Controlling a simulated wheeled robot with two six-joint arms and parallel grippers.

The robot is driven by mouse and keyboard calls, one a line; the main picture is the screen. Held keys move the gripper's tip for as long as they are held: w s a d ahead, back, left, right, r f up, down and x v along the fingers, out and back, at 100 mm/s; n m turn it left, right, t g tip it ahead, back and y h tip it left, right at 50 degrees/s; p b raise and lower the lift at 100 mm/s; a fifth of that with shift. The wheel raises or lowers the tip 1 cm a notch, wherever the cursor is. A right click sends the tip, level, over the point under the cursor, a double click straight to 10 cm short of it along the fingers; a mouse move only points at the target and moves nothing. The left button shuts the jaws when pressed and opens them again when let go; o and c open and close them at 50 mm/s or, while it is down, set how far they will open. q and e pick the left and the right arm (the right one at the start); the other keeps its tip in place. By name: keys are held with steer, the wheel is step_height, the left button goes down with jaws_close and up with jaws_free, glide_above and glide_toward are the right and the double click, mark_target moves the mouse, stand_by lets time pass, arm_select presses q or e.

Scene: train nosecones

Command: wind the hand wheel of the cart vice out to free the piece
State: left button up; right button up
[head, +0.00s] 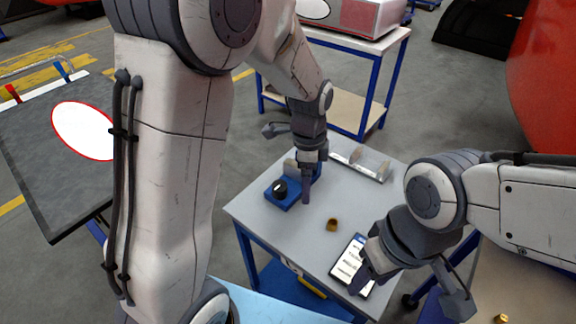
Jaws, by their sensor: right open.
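The cart vice (285,203) is a small blue block on the grey cart top (255,213). A round black part, which looks like its hand wheel (280,187), shows on its near left side. My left gripper (307,190) points down at the vice's right side and hides part of it. I cannot tell whether its fingers touch the vice or are apart. Any piece between the vice jaws is hidden or too small to tell. My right gripper (366,270) is open over the cart's near right part, away from the vice.
A small brown-gold part (332,225) lies on the cart right of the vice. A white sheet or tablet (350,262) lies under my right gripper. A metal bracket (368,163) stands at the back edge. A blue-framed table (350,42) stands behind, a dark board (45,170) at left.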

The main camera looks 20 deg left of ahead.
mark_target(280, 185)
arm_select(q)
steer(key=w+a+f+m+p, duration=0.1)
steer(key=w+a, duration=0.1)
steer(key=a, duration=0.1)
steer(key=w+a+f+m, duration=0.1)
steer(key=w+a+m, duration=0.1)
steer(key=a, duration=0.1)
steer(key=w+a+f+m+p, duration=0.1)
steer(key=w+a, duration=0.2)
steer(key=shift+w+a+f+p, duration=0.1)
steer(key=shift+a+f+p, duration=0.25)
steer(key=shift+f, duration=0.05)
step_height(280, 185, down, 10)
steer(key=p, duration=0.2)
steer(key=shift+f+p, duration=0.1)
steer(key=shift+p, duration=0.2)
arm_select(e)
step_height(280, 185, up, 7)
steer(key=shift+f, duration=0.2)
arm_select(q)
steer(key=c, duration=1.4)
